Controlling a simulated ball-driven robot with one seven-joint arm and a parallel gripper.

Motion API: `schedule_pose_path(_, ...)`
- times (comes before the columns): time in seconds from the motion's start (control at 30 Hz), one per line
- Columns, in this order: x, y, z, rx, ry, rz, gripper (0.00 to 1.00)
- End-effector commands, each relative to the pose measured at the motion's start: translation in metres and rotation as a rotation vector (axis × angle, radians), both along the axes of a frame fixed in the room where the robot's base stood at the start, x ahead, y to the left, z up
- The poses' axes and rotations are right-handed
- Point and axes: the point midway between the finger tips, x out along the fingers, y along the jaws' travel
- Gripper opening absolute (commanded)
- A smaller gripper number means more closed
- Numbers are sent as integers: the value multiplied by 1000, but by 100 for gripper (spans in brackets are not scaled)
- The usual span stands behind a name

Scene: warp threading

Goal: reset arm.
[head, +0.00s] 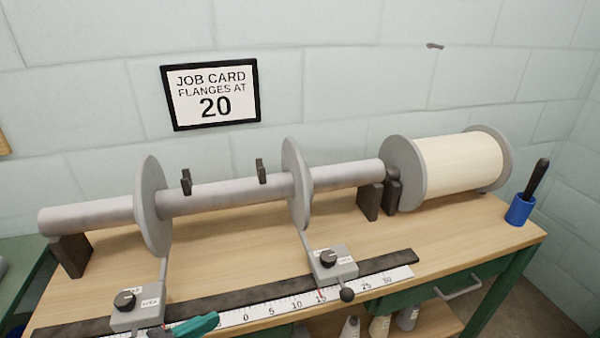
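A teal shape at the bottom edge of the head view looks like part of my gripper (196,326). It is cut off by the frame, beside the dark ball handle (156,333) of the left carriage (137,312). I cannot tell whether it touches the handle, or whether its fingers are open or shut. The rest of my arm is out of view. The left flange (152,207) and right flange (296,184) stand upright on a grey beam (225,194). The right carriage (335,266) also has a dark ball handle (347,295).
A numbered scale (270,312) and dark rail (240,292) run along the wooden bench's (455,230) front. A cream spool (459,164) and a blue cup (520,209) with a dark-handled tool are at right. A job card (211,94) on the wall reads "FLANGES AT 20".

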Motion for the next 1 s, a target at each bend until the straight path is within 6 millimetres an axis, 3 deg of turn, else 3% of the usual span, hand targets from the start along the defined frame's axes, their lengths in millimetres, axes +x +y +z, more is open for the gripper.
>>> schedule_pose_path(0.07,0,0,0,0,0,0,62)
schedule_pose_path(0.37,15,-39,-24,-24,132,3,62)
schedule_pose_path(0.57,25,-82,-48,-35,270,14,62)
schedule_pose_path(0.77,28,-148,-82,-29,469,42,62)
schedule_pose_path(0.87,20,-197,-104,-6,608,73,62)
schedule_pose_path(1.0,-15,-280,-136,79,832,164,62)
